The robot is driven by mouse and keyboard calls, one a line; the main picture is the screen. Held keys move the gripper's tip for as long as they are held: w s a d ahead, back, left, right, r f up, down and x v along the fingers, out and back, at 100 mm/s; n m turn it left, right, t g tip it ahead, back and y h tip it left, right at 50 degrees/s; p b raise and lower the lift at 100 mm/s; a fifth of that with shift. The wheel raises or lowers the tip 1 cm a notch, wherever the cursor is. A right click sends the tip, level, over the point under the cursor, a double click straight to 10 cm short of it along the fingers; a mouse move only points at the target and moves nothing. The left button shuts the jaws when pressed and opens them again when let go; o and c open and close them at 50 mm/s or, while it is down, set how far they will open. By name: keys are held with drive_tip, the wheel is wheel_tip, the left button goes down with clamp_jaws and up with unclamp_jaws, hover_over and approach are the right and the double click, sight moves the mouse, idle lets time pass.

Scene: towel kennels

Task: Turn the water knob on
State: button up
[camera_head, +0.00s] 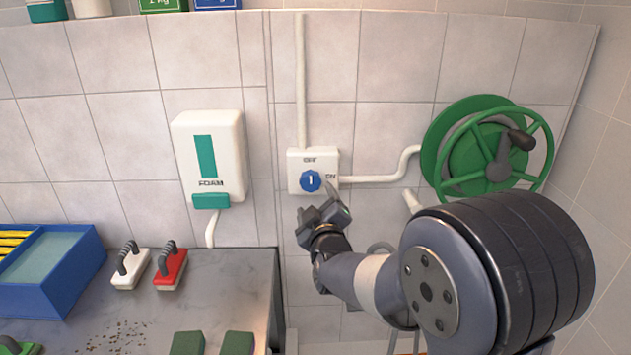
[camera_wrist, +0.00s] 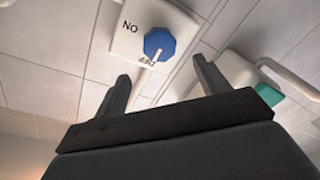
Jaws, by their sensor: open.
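The blue water knob (camera_head: 310,181) sits on a white wall box (camera_head: 295,158) with OFF printed above it and ON to its right. Its white pointer stands upright, toward OFF. My gripper (camera_head: 320,199) is open and empty, just below and in front of the knob. In the wrist view its two fingers (camera_wrist: 160,68) are spread apart, with the knob beyond their tips. I see no contact with the knob.
A white pipe joins the box to a green hose reel (camera_head: 470,150) at right. A foam dispenser (camera_head: 208,150) hangs at left. Below it, a grey counter (camera_head: 225,280) holds a white brush (camera_head: 131,270), a red brush (camera_head: 170,270) and a blue bin (camera_head: 75,270).

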sight(310, 183)
drive_tip(key=w, duration=0.2)
drive_tip(key=w+p, duration=0.1)
drive_tip(key=w, duration=0.2)
drive_tip(key=w+a+p, duration=0.1)
drive_tip(key=w, duration=0.2)
drive_tip(key=shift+w, duration=0.15)
drive_tip(key=shift+c, duration=0.2)
drive_tip(key=c, duration=0.9)
